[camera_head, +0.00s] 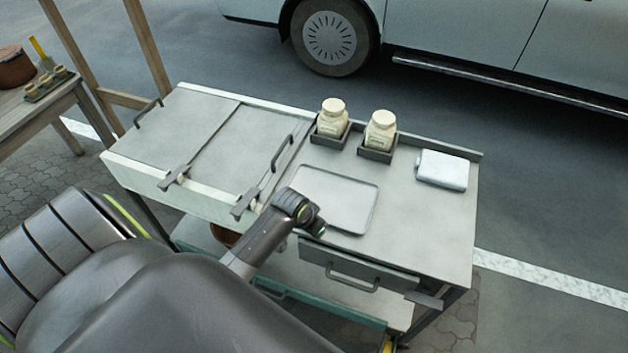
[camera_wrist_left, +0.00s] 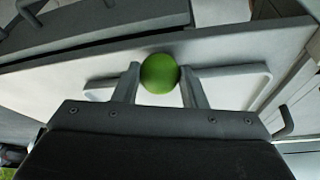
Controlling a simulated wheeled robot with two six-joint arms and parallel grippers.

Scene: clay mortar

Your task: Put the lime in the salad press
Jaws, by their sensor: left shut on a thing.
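The lime (camera_wrist_left: 160,73) is a green ball between the two fingers of my left gripper (camera_wrist_left: 158,88) in the left wrist view. The fingers touch it on both sides. In the head view my left arm reaches over the front edge of the cart near the tray; its fingers and the lime are hidden there. I cannot clearly identify a salad press. A brown clay-coloured pot (camera_head: 15,68) stands on the wooden table at the far left, and a brown rounded thing (camera_head: 225,235) partly shows under the cart top. My right gripper is not in view.
The grey cart (camera_head: 430,235) carries a shallow tray (camera_head: 350,187), two cream jars (camera_head: 333,117) (camera_head: 380,131) in dark holders, and a white metallic container (camera_head: 442,170). Handled lids (camera_head: 190,140) cover its left side. A drawer (camera_head: 360,265) is at the front. A car stands behind.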

